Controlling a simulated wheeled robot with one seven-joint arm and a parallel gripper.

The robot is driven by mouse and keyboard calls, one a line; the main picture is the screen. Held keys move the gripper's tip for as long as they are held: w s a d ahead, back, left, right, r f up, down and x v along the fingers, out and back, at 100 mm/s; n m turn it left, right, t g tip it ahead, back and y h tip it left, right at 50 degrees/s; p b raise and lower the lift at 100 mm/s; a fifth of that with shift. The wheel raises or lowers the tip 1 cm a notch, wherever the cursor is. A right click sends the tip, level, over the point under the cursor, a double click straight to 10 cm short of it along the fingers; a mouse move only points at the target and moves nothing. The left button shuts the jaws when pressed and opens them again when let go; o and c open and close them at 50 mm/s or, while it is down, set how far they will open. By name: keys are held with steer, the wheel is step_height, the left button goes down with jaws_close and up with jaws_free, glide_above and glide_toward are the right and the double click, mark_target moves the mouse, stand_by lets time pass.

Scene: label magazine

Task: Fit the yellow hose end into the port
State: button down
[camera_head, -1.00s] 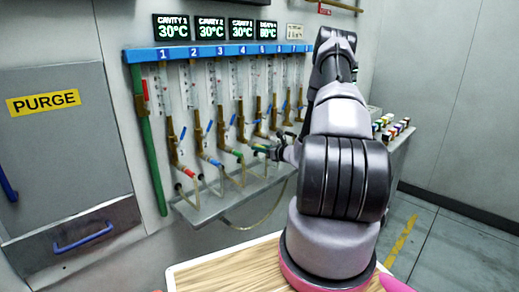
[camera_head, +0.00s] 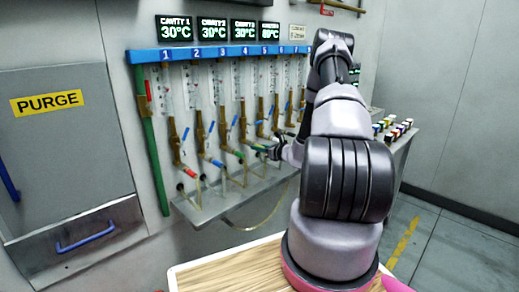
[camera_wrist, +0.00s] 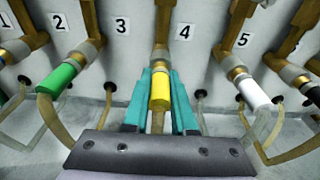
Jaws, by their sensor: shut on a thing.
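The yellow hose end (camera_wrist: 160,90) sits between the teal fingers of my gripper (camera_wrist: 160,100) in the wrist view, with its tan hose (camera_wrist: 157,122) running down toward me. My gripper is shut on it. The brass port (camera_wrist: 161,58) with a grey collar is directly above the yellow end, between the labels 3 and 4, and the two look in line. The yellow end's upper edge meets the collar in the picture; I cannot tell how deep it sits. In the head view my gripper (camera_head: 276,150) is at the row of ports, and the yellow end is not clearly visible.
In the wrist view a green hose end (camera_wrist: 60,78) is on the port at left and a white one (camera_wrist: 253,93) on the port at right, both close beside my fingers. A grey shelf (camera_head: 222,201) runs below the ports. A numbered blue rail (camera_head: 215,52) is above.

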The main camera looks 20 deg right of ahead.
steer(key=shift+w, duration=0.15)
steer(key=c, duration=0.6)
jaws_free()
steer(key=shift+c, duration=0.2)
steer(key=v, duration=1)
steer(key=shift+s, duration=0.4)
